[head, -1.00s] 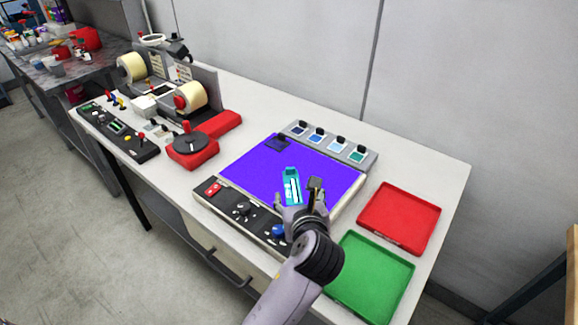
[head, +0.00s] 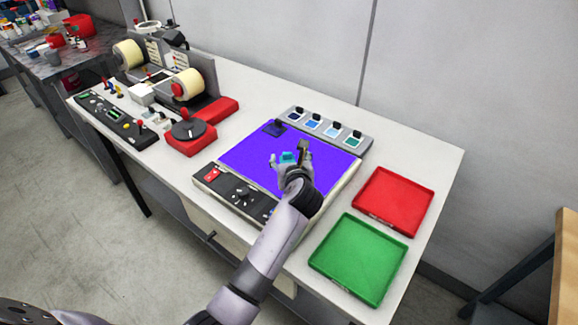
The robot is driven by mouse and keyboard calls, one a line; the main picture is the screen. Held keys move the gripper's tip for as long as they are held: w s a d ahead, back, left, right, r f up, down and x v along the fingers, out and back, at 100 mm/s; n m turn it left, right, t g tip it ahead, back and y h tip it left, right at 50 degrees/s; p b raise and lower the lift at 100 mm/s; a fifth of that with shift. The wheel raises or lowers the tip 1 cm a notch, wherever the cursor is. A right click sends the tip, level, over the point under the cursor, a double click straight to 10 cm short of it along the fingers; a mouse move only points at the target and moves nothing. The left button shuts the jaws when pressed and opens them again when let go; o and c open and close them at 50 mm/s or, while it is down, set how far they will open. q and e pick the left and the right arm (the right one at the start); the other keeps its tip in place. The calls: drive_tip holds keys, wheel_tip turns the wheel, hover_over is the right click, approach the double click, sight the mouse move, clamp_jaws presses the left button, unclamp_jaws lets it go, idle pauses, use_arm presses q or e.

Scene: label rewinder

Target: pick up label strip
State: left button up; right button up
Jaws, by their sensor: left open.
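The label strip (head: 288,157) shows as a small teal patch over the lit purple panel (head: 240,158). The rest of it is hidden behind my left gripper (head: 288,154). My left gripper is open over the panel, its fingers on either side of the teal patch. I cannot tell whether the fingers touch the strip. My right gripper is not in view.
A red tray (head: 393,201) and a green tray (head: 359,258) lie right of the panel. A rack of colour swatches (head: 325,130) stands behind it. The rewinder (head: 186,84), a red base with a dark disc (head: 188,131) and a control box (head: 115,120) stand left.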

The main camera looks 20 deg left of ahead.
sight(287, 154)
use_arm(q)
drive_tip(key=x, duration=0.4)
drive_tip(key=shift+s+f, duration=0.1)
drive_tip(key=shift+f, duration=0.1)
drive_tip(key=shift+c, duration=1.6)
drive_tip(key=c, duration=0.9)
drive_tip(key=shift+c, duration=0.7)
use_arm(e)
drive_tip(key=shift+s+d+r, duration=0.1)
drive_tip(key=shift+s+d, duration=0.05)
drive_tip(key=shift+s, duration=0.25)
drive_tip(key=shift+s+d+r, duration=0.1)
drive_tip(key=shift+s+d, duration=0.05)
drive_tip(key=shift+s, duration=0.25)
use_arm(q)
drive_tip(key=shift+r, duration=0.1)
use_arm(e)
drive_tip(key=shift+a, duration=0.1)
